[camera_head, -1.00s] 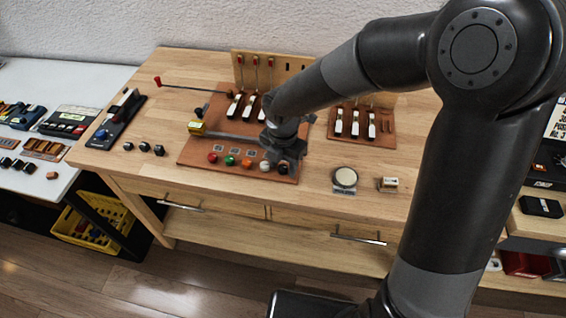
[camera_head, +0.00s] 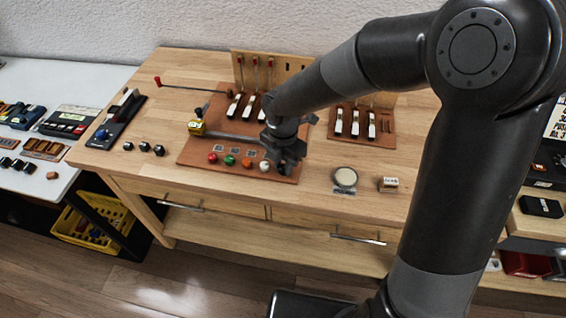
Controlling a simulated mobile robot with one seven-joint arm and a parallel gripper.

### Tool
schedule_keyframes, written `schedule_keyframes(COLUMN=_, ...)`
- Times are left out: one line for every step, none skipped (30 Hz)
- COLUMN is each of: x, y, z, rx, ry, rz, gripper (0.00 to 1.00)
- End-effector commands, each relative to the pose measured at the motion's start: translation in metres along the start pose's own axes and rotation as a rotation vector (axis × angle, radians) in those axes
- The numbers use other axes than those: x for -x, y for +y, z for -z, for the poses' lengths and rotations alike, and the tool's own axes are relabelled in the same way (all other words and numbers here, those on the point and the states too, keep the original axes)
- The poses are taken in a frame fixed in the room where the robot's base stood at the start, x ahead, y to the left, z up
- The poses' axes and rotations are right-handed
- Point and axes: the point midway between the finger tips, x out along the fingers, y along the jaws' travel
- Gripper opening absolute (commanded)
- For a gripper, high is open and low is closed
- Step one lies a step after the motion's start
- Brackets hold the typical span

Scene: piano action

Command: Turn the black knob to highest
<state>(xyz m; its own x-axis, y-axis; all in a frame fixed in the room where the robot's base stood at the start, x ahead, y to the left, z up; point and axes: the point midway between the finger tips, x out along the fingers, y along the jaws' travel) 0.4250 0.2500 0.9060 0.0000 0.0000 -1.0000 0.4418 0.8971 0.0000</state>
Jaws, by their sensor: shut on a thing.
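My gripper (camera_head: 284,168) points down at the right end of the row of knobs on the brown board (camera_head: 195,160). It is shut on the black knob at the end of that row. The fingers and wrist cover nearly all of this knob, so its pointer and setting cannot be read. To its left in the row are a white knob (camera_head: 264,166), an orange knob (camera_head: 247,162), a green knob (camera_head: 229,160) and a red knob (camera_head: 212,157).
A metal rod with a yellow block (camera_head: 197,128) crosses the board left of my wrist. Piano keys (camera_head: 355,124) stand behind. Small black pieces (camera_head: 144,147) sit on the table at left.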

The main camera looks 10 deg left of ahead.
Motion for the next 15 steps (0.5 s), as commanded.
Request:
schedule_keyframes(x=0.0003, y=0.0003, z=0.0001, rx=-0.023, ry=-0.001, rz=0.000, gripper=0.00)
schedule_keyframes(x=0.0003, y=0.0003, z=0.0001, rx=-0.041, ry=-0.001, rz=0.000, gripper=0.00)
schedule_keyframes(x=0.0003, y=0.0002, z=0.0002, rx=-0.067, ry=-0.001, rz=0.000, gripper=0.00)
schedule_keyframes(x=0.0003, y=0.0003, z=0.0003, rx=-0.088, ry=-0.001, rz=0.000, gripper=0.00)
schedule_keyframes(x=0.0004, y=0.0003, z=0.0004, rx=-0.112, ry=-0.001, rz=0.000, gripper=0.00)
schedule_keyframes(x=0.0004, y=0.0004, z=0.0005, rx=-0.144, ry=-0.001, rz=0.000, gripper=0.00)
schedule_keyframes(x=0.0004, y=0.0005, z=0.0005, rx=-0.168, ry=-0.001, rz=0.000, gripper=0.00)
schedule_keyframes(x=0.0004, y=0.0004, z=0.0004, rx=-0.195, ry=-0.001, rz=0.000, gripper=0.00)
schedule_keyframes(x=0.0004, y=0.0003, z=0.0002, rx=-0.232, ry=-0.001, rz=0.000, gripper=0.00)
schedule_keyframes(x=0.0003, y=0.0003, z=0.0002, rx=-0.261, ry=-0.001, rz=0.000, gripper=0.00)
schedule_keyframes(x=0.0003, y=0.0004, z=0.0004, rx=-0.289, ry=-0.001, rz=0.000, gripper=0.00)
schedule_keyframes(x=0.0003, y=0.0005, z=0.0007, rx=-0.327, ry=-0.001, rz=0.000, gripper=0.00)
schedule_keyframes(x=0.0003, y=0.0004, z=0.0007, rx=-0.356, ry=0.000, rz=0.000, gripper=0.00)
schedule_keyframes(x=0.0002, y=0.0003, z=0.0005, rx=-0.385, ry=0.000, rz=0.000, gripper=0.00)
schedule_keyframes(x=0.0002, y=0.0003, z=0.0004, rx=-0.423, ry=0.000, rz=0.000, gripper=0.00)
